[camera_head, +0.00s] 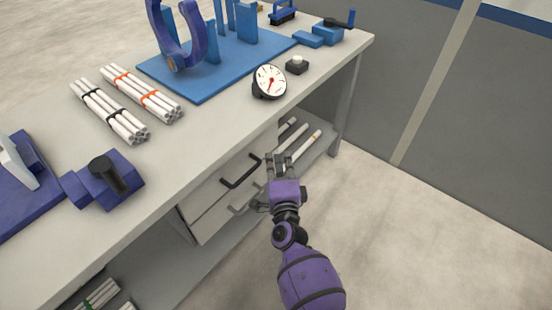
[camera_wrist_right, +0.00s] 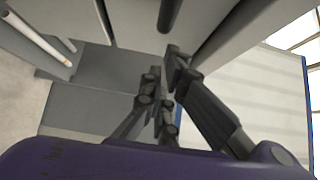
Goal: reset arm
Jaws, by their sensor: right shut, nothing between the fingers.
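My right gripper (camera_head: 277,160) is shut and empty. It is in front of the table's drawers, below the tabletop, beside the upper drawer's dark handle (camera_head: 241,171). In the right wrist view its dark fingers (camera_wrist_right: 166,75) are close together, with nothing held between them. My purple right arm comes in from the bottom of the head view. My left gripper does not show in either view.
The worktable (camera_head: 218,150) holds pipe bundles with orange bands (camera_head: 141,93) and black bands (camera_head: 108,110), a blue rack base (camera_head: 215,62), a gauge (camera_head: 269,82) and a blue vise (camera_head: 104,180). Loose pipes (camera_head: 308,149) lie on the lower shelf. Open floor (camera_head: 430,240) is at right.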

